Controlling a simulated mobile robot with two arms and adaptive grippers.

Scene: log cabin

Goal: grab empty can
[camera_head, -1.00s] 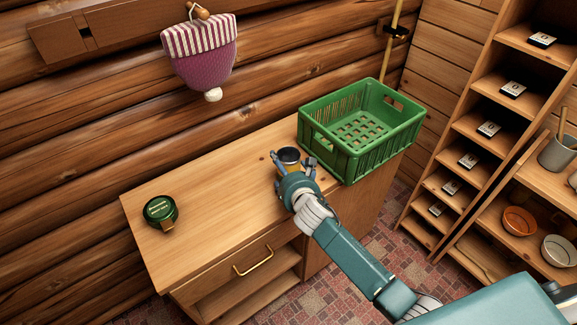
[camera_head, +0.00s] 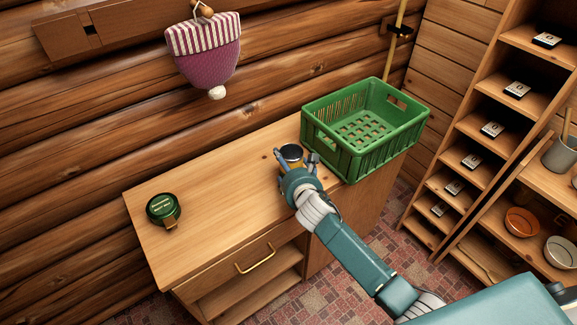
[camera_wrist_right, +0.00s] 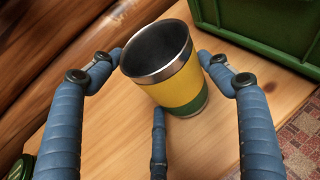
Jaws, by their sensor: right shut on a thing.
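The empty can (camera_wrist_right: 180,85) is yellow and green with a bare metal rim, and its open top shows a dark, empty inside. In the head view the can (camera_head: 291,152) is at the cabinet top, left of the green crate. My right gripper (camera_head: 296,156) is shut on it, with its blue fingers on both sides below the rim; these fingers also show in the right wrist view (camera_wrist_right: 162,58). I cannot tell whether the can's base touches the wood. My left gripper is not in view.
A green crate (camera_head: 386,154) stands at the right end of the wooden cabinet (camera_head: 228,195). A dark green round tin (camera_head: 162,208) sits at the left end. The wood between is clear. Shelves (camera_head: 480,85) stand at right, and a purple hat (camera_head: 208,62) hangs on the wall.

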